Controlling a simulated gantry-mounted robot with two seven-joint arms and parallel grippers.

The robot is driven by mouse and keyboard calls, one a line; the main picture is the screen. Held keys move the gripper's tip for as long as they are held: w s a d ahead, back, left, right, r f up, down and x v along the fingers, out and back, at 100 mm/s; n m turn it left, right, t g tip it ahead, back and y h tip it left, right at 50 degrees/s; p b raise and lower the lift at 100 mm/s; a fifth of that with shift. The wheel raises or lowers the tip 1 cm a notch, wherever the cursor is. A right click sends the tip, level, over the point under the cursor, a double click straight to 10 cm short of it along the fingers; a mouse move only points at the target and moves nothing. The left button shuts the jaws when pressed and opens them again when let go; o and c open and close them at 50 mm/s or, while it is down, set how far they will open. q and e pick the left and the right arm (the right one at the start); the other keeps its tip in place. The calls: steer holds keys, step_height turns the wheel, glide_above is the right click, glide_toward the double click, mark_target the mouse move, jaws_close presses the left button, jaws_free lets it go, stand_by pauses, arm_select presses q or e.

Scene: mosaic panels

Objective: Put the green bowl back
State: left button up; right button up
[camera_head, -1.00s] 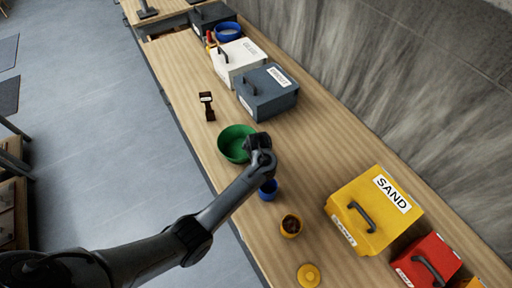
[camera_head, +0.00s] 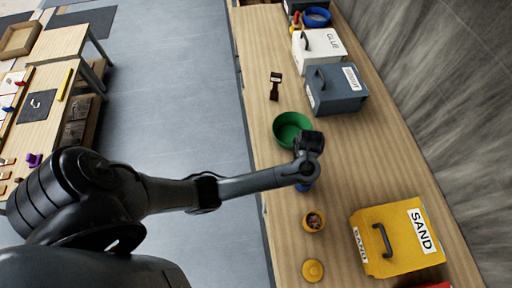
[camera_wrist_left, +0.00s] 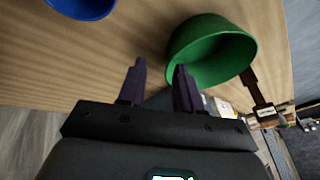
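The green bowl (camera_head: 290,128) stands upright on the long wooden counter and looks empty. My left gripper (camera_head: 308,142) is at its near right rim in the head view. In the left wrist view the two dark fingers (camera_wrist_left: 160,78) are spread apart. The right-hand finger overlaps the left edge of the green bowl (camera_wrist_left: 210,50) there; I cannot tell whether it touches. Nothing is clearly held between the fingers. My right gripper is not in view.
A small blue bowl (camera_wrist_left: 82,8) is close to the gripper. A dark-handled tool (camera_head: 275,86) lies beyond the green bowl. Grey (camera_head: 336,90) and white (camera_head: 318,46) boxes line the wall. A worktable (camera_head: 40,120) stands left.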

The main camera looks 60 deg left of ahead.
arm_select(q)
steer(key=s+d+r+m+h, duration=0.1)
steer(key=s+r, duration=0.1)
steer(key=s, duration=1.1)
steer(key=s+d+r+m+h, duration=0.1)
steer(key=s+d+r, duration=0.1)
steer(key=s, duration=1.1)
steer(key=shift+s+r+m+h, duration=0.35)
steer(key=shift+r+m+h, duration=0.05)
steer(key=shift+r, duration=0.35)
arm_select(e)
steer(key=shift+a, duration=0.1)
arm_select(q)
steer(key=shift+d, duration=0.15)
